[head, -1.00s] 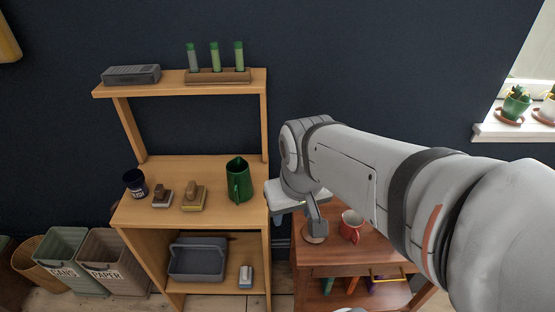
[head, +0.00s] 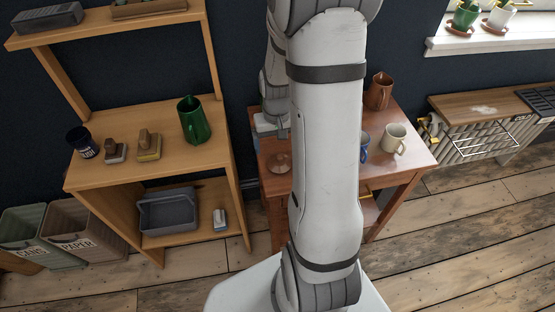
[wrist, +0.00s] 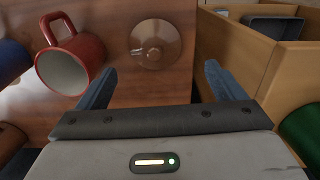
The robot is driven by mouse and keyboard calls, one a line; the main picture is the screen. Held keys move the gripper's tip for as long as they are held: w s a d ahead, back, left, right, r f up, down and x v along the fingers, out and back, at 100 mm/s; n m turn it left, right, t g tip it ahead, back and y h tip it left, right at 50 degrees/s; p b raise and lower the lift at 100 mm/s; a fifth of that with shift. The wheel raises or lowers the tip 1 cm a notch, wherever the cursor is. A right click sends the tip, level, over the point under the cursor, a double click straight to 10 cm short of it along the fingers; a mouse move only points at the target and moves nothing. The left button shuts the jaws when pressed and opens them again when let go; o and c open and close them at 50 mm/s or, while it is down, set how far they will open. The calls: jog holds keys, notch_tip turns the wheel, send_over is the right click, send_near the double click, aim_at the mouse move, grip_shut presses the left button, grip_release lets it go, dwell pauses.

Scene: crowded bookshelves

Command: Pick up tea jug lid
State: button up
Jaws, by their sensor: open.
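The tea jug lid is a round brown disc with a knob on top. It lies on the reddish-brown wooden table (head: 400,162), near the table's left side in the head view (head: 279,162). In the wrist view the lid (wrist: 155,43) lies just beyond the fingertips, centred between them. My gripper (wrist: 159,69) is open and empty, with its two fingers spread wider than the lid. In the head view my gripper (head: 272,126) is beside the lid, partly hidden by my arm. A brown jug (head: 379,92) stands at the table's back.
A blue mug (head: 364,145) and a cream mug (head: 395,138) stand on the table's right. The wooden shelf (head: 205,158), with a green jug (head: 193,120), is close on the left.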

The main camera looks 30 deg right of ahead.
aim_at(280, 157)
jog(key=f, duration=0.6)
jog(key=shift+s+d+f, duration=0.2)
jog(key=shift+s+d, duration=0.1)
jog(key=shift+s, duration=0.15)
jog(key=c, duration=1.3)
jog(key=shift+o, duration=0.2)
